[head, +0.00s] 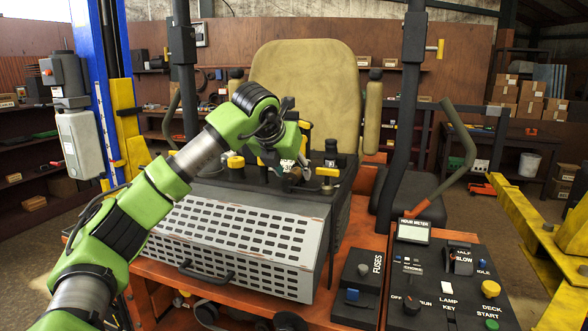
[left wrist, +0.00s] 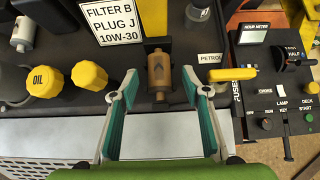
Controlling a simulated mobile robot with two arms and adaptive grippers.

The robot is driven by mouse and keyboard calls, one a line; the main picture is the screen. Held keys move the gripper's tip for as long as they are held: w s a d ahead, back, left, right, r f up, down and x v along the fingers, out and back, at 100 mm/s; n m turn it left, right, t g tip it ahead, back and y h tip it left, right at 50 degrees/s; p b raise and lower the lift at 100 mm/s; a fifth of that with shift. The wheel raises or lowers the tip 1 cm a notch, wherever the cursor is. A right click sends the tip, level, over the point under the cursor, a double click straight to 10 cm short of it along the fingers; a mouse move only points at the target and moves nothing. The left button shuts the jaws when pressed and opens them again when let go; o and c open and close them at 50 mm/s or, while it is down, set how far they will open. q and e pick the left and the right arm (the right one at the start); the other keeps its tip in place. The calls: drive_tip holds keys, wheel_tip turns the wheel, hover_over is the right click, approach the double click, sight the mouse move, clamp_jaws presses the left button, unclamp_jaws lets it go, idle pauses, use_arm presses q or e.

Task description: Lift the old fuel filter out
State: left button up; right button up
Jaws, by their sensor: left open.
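The old fuel filter looks to be the dirty brown cylinder (left wrist: 158,70) with a dark arrow on it, in the left wrist view. It sits on the dark engine deck below a white card reading "FILTER B PLUG J 10W-30" (left wrist: 103,32). My left gripper (left wrist: 158,86) is open, its two green-padded fingers on either side of the filter with a gap to each. In the head view my left gripper (head: 288,172) is over the deck behind the perforated grey cover, and my arm hides part of that area. My right gripper is not in view.
Beside the filter are a yellow petrol lever (left wrist: 228,75) on the right and yellow caps (left wrist: 90,75) on the left. A cleaner grey filter (left wrist: 24,34) is at the upper left. The perforated cover (head: 235,240) and control panel (head: 455,285) are in front.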

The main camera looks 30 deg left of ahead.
use_arm(q)
drive_tip(key=shift+x, duration=1.05)
drive_tip(key=shift+s+r, duration=0.15)
drive_tip(key=shift+s, duration=0.05)
drive_tip(key=c, duration=1.1)
drive_tip(key=shift+r, duration=0.1)
